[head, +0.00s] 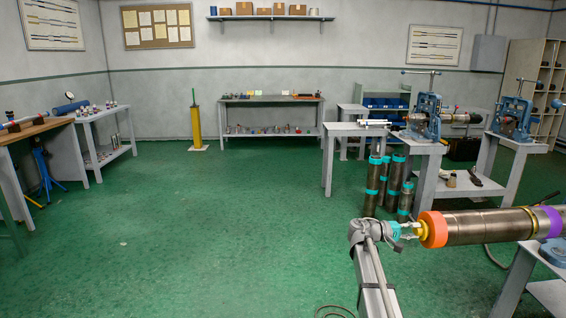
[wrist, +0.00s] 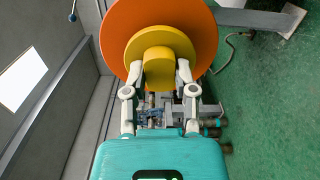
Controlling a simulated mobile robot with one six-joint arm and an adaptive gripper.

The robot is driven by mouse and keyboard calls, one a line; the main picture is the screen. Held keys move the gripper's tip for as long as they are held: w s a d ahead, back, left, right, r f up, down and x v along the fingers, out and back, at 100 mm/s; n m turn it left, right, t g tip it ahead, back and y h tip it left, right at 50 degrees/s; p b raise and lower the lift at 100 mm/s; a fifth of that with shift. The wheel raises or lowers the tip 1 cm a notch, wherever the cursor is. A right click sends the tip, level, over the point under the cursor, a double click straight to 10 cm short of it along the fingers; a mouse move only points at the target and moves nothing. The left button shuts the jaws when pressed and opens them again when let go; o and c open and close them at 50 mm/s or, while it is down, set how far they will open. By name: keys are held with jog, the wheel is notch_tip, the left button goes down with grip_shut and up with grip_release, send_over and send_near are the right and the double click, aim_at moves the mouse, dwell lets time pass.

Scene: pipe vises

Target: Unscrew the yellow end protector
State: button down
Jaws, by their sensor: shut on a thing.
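The yellow end protector (head: 427,233) sits at the left end of a horizontal grey pipe (head: 480,225), against an orange ring (head: 436,229). In the wrist view the yellow protector (wrist: 160,52) is a disc with a raised middle block, in front of a larger orange disc (wrist: 118,28). My gripper (head: 418,231) comes from the left, in line with the pipe. In the wrist view my gripper (wrist: 160,80) has one finger on each side of the yellow block and is shut on it. The inside of the protector is hidden.
The pipe has yellow and purple bands and lies near a grey stand (head: 512,285) at the lower right. Blue vises (head: 425,115) stand on benches behind. Several upright pipes (head: 372,185) stand on the floor. The green floor (head: 220,210) to the left is clear.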

aim_at(415, 231)
jog(key=shift+a, duration=0.6)
dwell(0.6)
jog(key=shift+s+a, duration=0.1)
jog(key=shift+a, duration=1.45)
jog(key=shift+a+r, duration=0.1)
jog(key=a+r+p, duration=0.5)
dwell(0.4)
jog(key=shift+d+p, duration=0.1)
jog(key=shift+p, duration=0.2)
jog(key=y+p, duration=0.6)
jog(key=p, duration=0.2)
jog(key=shift+p, duration=0.35)
